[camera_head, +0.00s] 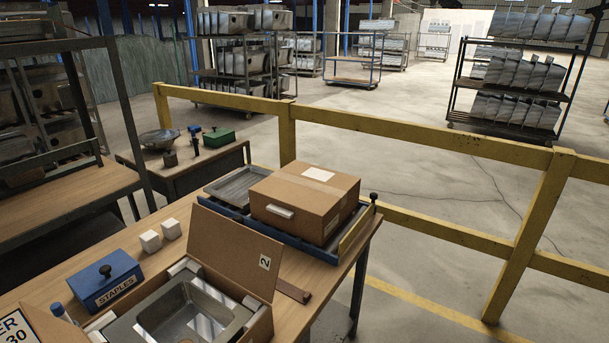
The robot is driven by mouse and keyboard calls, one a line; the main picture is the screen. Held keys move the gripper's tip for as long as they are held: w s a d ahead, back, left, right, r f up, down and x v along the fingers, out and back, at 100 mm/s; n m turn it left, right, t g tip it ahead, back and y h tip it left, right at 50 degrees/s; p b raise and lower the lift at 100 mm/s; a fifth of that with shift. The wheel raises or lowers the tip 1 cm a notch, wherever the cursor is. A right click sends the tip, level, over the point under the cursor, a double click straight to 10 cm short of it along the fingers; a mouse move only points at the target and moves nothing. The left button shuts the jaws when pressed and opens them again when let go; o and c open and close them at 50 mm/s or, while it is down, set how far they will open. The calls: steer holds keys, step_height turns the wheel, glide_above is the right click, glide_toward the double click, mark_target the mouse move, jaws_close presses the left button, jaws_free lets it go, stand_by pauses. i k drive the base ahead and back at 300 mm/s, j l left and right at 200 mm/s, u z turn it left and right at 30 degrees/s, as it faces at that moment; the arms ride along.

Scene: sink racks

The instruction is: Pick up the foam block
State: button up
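Two small white blocks that look like foam lie side by side on the wooden table, left of the open cardboard box. The nearer white block (150,241) is a little left of the farther white block (171,229). Both look upright and bare on the tabletop. White pieces also show at the corners inside the open box (235,252), around a steel sink (190,318). I cannot tell which white block the task names. My gripper is not in view.
A blue staples box (106,281) with a black knob stands left of the open box. A closed cardboard box (304,203) sits in a blue tray at the back right. A brown strip (292,291) lies near the right edge. A yellow railing (420,136) runs behind.

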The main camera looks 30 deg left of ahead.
mark_target(150, 241)
steer(key=i+l+u, duration=0.1)
steer(key=i, duration=1.25)
steer(key=i+z, duration=0.3)
steer(key=i+j+z, duration=0.1)
steer(key=i+z, duration=0.25)
steer(key=z, duration=0.5)
steer(key=j+z, duration=0.15)
steer(key=z, duration=0.8)
steer(key=j+z, duration=0.15)
steer(key=z, duration=0.9)
steer(key=k+j+z, duration=0.1)
steer(key=z, duration=1.05)
steer(key=k+z, duration=0.1)
steer(key=z, duration=1.05)
steer(key=l+z, duration=0.15)
steer(key=z, duration=0.45)
steer(key=k+l+z, duration=0.1)
steer(key=z, duration=1.05)
